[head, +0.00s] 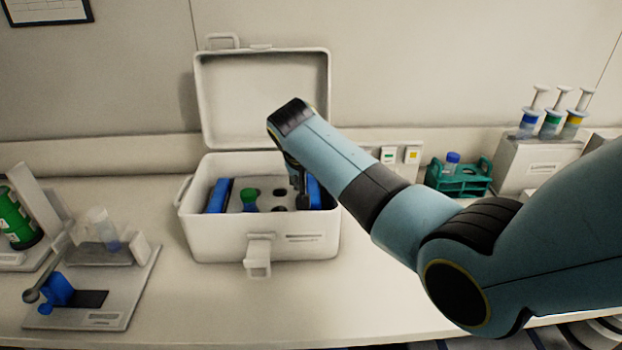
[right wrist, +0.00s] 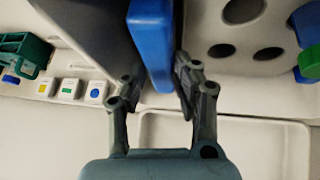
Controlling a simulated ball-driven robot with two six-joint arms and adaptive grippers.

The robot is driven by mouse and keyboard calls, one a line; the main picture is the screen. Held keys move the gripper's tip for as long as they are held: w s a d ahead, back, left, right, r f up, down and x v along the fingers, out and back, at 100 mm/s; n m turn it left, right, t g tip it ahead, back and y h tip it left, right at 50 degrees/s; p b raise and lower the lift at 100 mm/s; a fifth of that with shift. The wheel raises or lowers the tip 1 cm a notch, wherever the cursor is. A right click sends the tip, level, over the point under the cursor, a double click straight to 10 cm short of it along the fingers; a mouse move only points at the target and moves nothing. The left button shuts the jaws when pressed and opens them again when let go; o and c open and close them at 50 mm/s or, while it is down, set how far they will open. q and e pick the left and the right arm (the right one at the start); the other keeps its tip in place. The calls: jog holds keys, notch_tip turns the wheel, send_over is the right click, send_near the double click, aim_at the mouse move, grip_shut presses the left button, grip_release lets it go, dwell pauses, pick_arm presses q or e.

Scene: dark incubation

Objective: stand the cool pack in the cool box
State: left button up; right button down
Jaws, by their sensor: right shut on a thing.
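The white cool box (head: 262,240) stands on the bench with its lid (head: 262,95) up. A blue cool pack (head: 315,192) is upright at the right end of the box, beside the inner rack; it also shows in the right wrist view (right wrist: 151,45). My right gripper (head: 300,200) reaches down into the box and is shut on this pack; its fingers show on both sides of it in the right wrist view (right wrist: 157,85). Another blue pack (head: 217,196) stands at the left end. Whether the held pack touches the floor is hidden. My left gripper is out of view.
The rack in the box has holes and a green-capped tube (head: 250,199). A teal rack (head: 459,180) with a blue-capped tube and a white holder (head: 540,165) with syringes stand at the right. A tray (head: 95,290) lies left. The bench front is clear.

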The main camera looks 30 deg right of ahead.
jog(key=shift+f+b, duration=1.05)
jog(key=shift+f, duration=0.4)
dwell(0.4)
jog(key=c, duration=0.9)
grip_release()
notch_tip(320, 180, up, 5)
jog(key=p, duration=0.5)
jog(key=shift+r, duration=2.2)
